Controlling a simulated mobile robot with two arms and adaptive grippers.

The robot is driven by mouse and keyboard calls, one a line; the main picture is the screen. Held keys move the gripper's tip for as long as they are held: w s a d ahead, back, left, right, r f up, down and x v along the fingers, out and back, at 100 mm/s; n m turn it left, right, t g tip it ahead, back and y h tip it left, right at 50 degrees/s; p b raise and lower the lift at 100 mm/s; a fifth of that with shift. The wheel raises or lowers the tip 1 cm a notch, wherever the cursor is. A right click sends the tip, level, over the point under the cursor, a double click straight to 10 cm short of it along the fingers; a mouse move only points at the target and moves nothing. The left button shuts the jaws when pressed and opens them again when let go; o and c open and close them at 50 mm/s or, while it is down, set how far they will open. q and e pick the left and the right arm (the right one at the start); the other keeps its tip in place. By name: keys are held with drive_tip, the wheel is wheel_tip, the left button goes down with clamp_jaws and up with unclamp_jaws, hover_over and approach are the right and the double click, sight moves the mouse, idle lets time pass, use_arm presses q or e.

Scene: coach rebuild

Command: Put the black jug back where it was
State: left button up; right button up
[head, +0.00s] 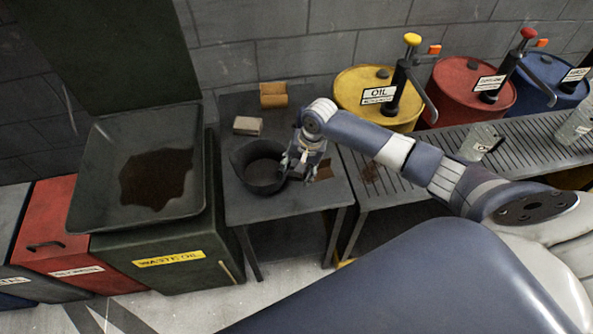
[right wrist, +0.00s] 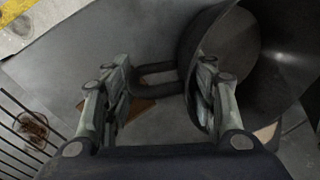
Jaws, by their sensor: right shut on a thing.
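The black jug (head: 258,178) is upright at the small dark table (head: 285,206), its open mouth facing up. I cannot tell whether its base touches the tabletop. My right gripper (head: 299,163) is at the jug's right side, shut on it at the handle. In the right wrist view the jug (right wrist: 222,45) fills the upper right, and its loop handle (right wrist: 155,77) reaches between the fingers of my right gripper (right wrist: 160,100). The right finger lies against the jug's wall. My left gripper is not in view.
A tan block (head: 248,126) and a brown block (head: 273,101) lie behind the jug. A waste oil bin (head: 172,262) with a stained tray (head: 107,140) stands left. Yellow (head: 358,88), red (head: 463,88) and blue (head: 553,84) drums stand behind a slatted bench (head: 400,160) at right.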

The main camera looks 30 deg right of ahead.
drive_tip(key=shift+f, duration=0.6)
drive_tip(key=o, duration=1.5)
drive_tip(key=shift+r, duration=0.1)
drive_tip(key=v, duration=1.1)
drive_tip(key=shift+d+r, duration=0.15)
drive_tip(key=shift+r, duration=0.25)
